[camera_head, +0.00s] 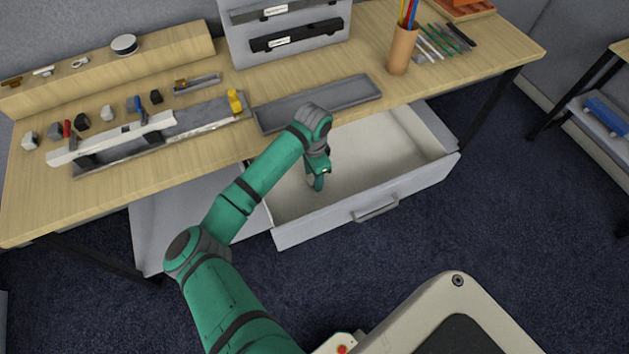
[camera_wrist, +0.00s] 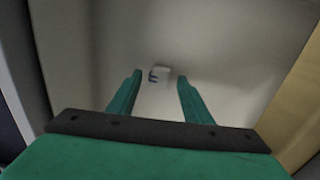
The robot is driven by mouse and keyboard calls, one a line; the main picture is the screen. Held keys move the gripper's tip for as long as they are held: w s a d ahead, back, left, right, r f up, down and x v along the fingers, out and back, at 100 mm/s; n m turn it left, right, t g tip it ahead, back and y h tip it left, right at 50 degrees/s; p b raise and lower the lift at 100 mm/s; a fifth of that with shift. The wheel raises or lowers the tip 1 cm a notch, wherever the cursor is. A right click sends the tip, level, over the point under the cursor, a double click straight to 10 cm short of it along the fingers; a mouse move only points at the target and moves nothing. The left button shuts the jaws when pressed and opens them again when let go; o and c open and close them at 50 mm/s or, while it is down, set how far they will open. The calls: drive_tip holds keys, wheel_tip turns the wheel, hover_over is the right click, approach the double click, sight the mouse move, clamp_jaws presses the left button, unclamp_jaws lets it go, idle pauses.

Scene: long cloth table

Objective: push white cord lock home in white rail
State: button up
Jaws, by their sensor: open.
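A small white piece with a dark blue mark, which looks like the white cord lock (camera_wrist: 162,75), lies on the pale drawer floor in the wrist view. It is ahead of my open fingers, in line with the gap between them. In the head view my gripper (camera_head: 318,181) points down into the open drawer and hides that piece. The white rail (camera_head: 113,139) lies along a grey fixture on the table, at the left. Fine detail of the rail's slot is too small to tell.
The open drawer (camera_head: 366,194) has raised walls around my gripper. A grey tray (camera_head: 318,104) lies on the table above it. A yellow block (camera_head: 235,101) stands at the fixture's right end. Several small knobs and a red-handled tool (camera_head: 67,130) sit behind the rail.

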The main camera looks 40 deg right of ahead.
drive_tip(key=shift+f, duration=0.5)
drive_tip(key=shift+w, duration=0.1)
